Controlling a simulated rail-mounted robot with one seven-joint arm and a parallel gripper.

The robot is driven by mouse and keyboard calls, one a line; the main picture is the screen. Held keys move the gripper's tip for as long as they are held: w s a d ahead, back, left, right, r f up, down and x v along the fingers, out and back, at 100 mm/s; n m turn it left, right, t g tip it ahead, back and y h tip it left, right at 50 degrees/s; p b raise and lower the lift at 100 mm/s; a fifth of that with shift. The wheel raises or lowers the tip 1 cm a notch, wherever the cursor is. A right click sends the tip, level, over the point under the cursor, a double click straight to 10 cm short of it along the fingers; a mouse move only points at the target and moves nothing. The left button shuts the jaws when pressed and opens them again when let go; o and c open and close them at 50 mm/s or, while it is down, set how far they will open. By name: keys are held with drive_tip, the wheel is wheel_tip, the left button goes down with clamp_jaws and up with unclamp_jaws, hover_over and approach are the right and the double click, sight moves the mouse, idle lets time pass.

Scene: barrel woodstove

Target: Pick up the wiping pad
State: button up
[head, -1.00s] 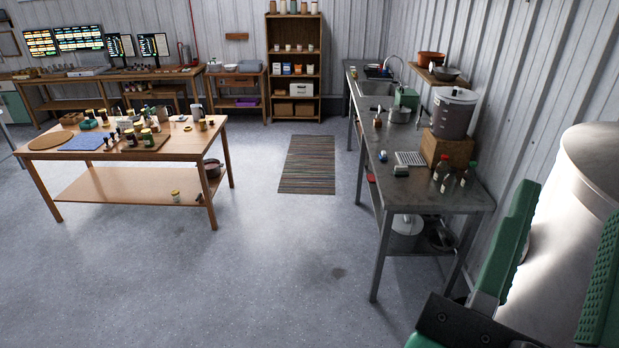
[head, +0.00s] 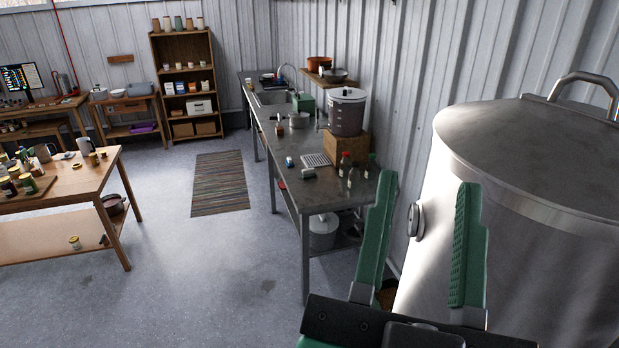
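My gripper (head: 427,186) is in the lower right of the head view, with its two green ridged fingers pointing up and spread apart. I cannot tell for sure whether either is the wiping pad. Both are well apart from my gripper, farther off and to its left.
A large metal drum (head: 520,220) with a handled lid stands close on the right. Bottles (head: 345,165), a white rack (head: 316,160) and a grey pot on a wooden box (head: 347,113) are on the counter. A wooden table (head: 60,195) stands left. The floor between is open.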

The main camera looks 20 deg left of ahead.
idle(0.3)
drive_tip(key=o, duration=1)
